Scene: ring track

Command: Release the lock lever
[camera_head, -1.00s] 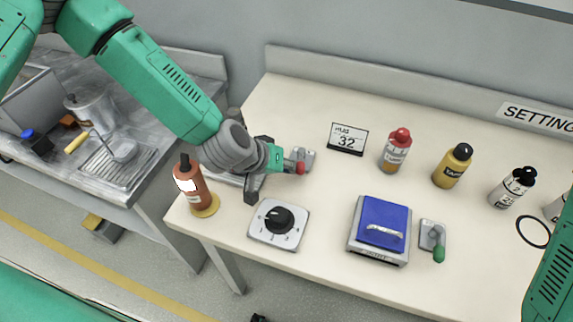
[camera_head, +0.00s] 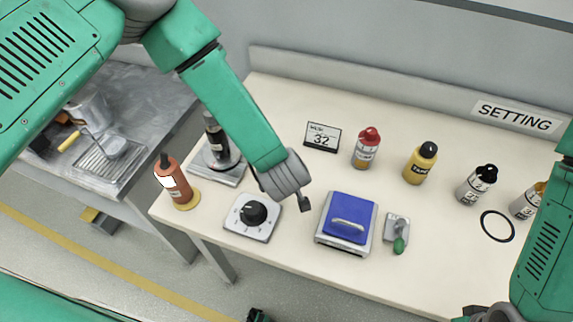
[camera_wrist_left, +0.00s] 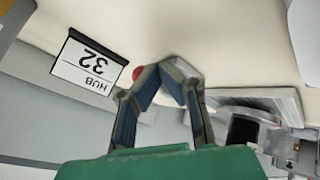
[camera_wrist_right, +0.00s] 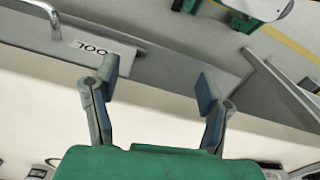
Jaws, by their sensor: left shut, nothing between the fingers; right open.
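A red knob (camera_wrist_left: 137,73), apparently the tip of a lever, shows in the left wrist view just beside the finger of my left gripper (camera_wrist_left: 168,72). Its fingers are drawn together at the tips with nothing held; I cannot tell whether they touch the knob. In the head view my left arm hides that lever, and only a dark part of the gripper (camera_head: 305,203) shows. A second lever with a green handle (camera_head: 400,245) sits on a small grey plate right of the blue-lidded box (camera_head: 348,220). My right gripper (camera_wrist_right: 155,80) is open and empty, away from both levers.
A HUB 32 card (camera_head: 322,137) stands behind my left arm. A grey fixture with a dark post (camera_head: 218,150), a brown bottle (camera_head: 176,185) and a dial plate (camera_head: 252,215) are at left. Several bottles, including a yellow one (camera_head: 420,163), stand at back right.

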